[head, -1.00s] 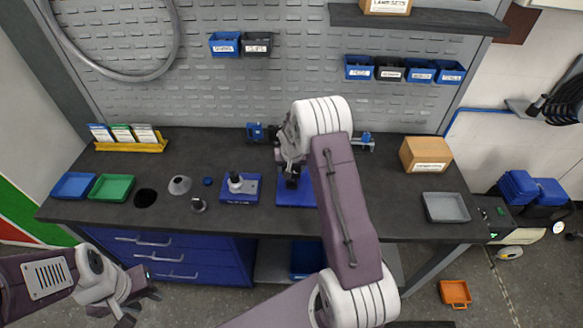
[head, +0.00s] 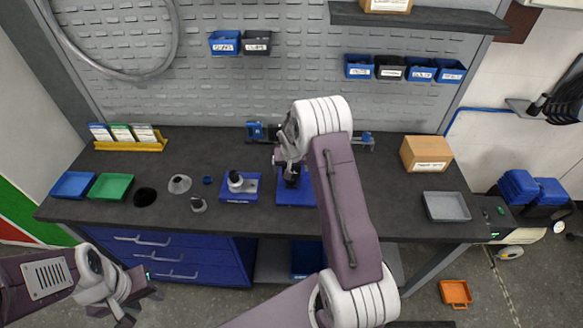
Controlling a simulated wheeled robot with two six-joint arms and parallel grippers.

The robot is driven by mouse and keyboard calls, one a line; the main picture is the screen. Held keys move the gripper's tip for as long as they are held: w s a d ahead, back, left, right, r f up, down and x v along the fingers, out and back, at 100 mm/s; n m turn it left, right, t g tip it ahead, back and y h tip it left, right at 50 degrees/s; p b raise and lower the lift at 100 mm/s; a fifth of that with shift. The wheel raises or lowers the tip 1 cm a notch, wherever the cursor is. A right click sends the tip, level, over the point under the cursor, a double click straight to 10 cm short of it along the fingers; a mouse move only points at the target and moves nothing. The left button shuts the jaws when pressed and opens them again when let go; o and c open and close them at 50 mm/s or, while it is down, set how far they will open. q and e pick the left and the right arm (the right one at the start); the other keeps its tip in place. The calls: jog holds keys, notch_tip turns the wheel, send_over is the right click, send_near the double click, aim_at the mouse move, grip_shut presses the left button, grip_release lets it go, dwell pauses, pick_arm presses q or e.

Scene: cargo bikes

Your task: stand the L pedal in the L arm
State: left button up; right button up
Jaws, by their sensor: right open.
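I cannot pick out the L pedal or the L arm for certain; their marks are too small to read. A blue block (head: 240,197) with a dark and silver upright part stands left of centre on the bench. A blue plate (head: 296,196) lies right of it, with a dark part on it, partly covered by my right gripper. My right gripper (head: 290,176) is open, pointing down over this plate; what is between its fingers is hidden. My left gripper (head: 142,303) is at the lower left, in front of the drawers, open and empty, away from the bench top.
The bench top right of my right arm is mostly clear.

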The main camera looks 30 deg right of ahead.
jog(key=shift+r, duration=0.1)
jog(key=shift+s+r, duration=0.15)
jog(key=shift+r, duration=0.2)
jog(key=b+v, duration=0.1)
jog(key=v, duration=0.7)
jog(key=shift+r, duration=0.1)
